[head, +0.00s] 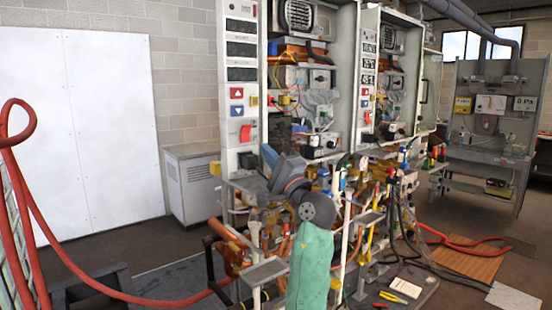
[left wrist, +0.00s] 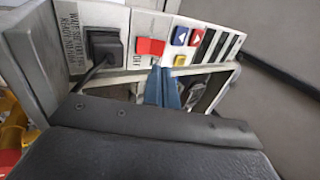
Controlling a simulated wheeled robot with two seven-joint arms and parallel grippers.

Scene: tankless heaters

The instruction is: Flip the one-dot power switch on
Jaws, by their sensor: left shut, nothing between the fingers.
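A red rocker power switch (head: 245,133) is on the white control panel of the nearer heater, below the blue and red arrow buttons. It also shows in the left wrist view (left wrist: 150,46), with "OFF" lettering beside it. I cannot make out any dot marking. My left gripper (head: 267,151) is shut and empty, its blue fingers just right of and below the switch in the head view. In the left wrist view the fingertips (left wrist: 160,72) are close to the switch's edge; I cannot tell whether they touch. My right gripper is not in view.
A second heater with its own red switch (head: 367,118) stands to the right. A black socket with a cable (left wrist: 103,47) and a yellow part (left wrist: 180,61) flank the switch. Pipes and valves crowd below the panel. A red hose (head: 110,290) crosses the floor at left.

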